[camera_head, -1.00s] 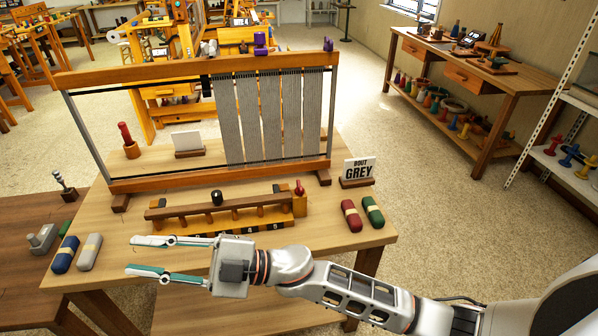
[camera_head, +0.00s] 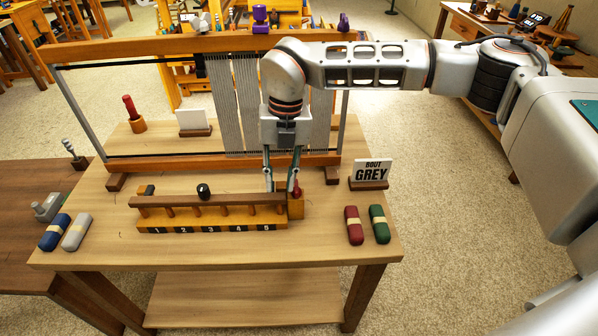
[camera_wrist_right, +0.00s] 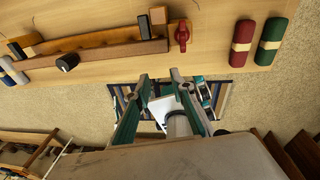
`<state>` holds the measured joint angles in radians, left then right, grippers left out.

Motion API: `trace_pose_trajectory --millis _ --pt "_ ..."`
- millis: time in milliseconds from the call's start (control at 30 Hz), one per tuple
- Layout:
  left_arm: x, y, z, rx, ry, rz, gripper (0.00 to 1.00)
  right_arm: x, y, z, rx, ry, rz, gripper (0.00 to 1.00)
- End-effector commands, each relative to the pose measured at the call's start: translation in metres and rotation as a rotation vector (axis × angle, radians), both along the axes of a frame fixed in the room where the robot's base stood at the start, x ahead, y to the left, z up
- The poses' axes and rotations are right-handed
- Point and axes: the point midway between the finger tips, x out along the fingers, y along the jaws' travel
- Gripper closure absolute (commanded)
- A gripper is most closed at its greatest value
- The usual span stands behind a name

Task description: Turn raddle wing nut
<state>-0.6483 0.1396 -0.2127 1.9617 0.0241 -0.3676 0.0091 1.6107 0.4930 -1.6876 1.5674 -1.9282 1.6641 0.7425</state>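The raddle (camera_head: 170,226) is a wooden rack with numbered slots on the table, with a dark wooden cap bar (camera_head: 165,201) along it. A red wing nut (camera_head: 298,191) stands at its right end; it also shows in the right wrist view (camera_wrist_right: 182,36). My right gripper (camera_head: 279,186) points down in front of the loom, close to the raddle's right end. Its fingers are apart and empty. In the right wrist view the fingertips (camera_wrist_right: 160,76) stop short of the wing nut, with a visible gap. My left gripper is out of view.
The loom frame (camera_head: 130,47) with grey warp threads stands behind the raddle. A black knob (camera_head: 203,190) is on the cap bar. A sign reading GREY (camera_head: 371,171) and red (camera_head: 354,225) and green (camera_head: 379,223) bundles are at right. The table front is clear.

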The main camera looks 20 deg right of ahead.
Motion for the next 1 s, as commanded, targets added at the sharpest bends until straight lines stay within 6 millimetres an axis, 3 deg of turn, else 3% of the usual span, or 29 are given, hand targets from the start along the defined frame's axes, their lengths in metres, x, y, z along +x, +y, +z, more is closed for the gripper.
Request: trace_pose_trajectory --millis 100,200,367,700,1000 --pt "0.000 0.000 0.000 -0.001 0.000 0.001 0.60 0.019 -0.032 0.018 -0.094 -0.050 -0.063 0.76" --pt "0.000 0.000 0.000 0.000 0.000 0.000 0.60 0.025 -0.044 0.022 -0.128 -0.064 -0.088 0.76" --pt "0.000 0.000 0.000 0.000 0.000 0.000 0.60 0.025 -0.046 0.008 -0.133 -0.064 -0.092 0.76" --pt "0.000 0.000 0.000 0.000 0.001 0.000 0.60 0.025 -0.045 -0.041 -0.130 -0.063 -0.091 0.76" --pt "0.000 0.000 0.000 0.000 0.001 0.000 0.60 0.026 -0.044 -0.055 -0.130 -0.067 -0.089 0.76"
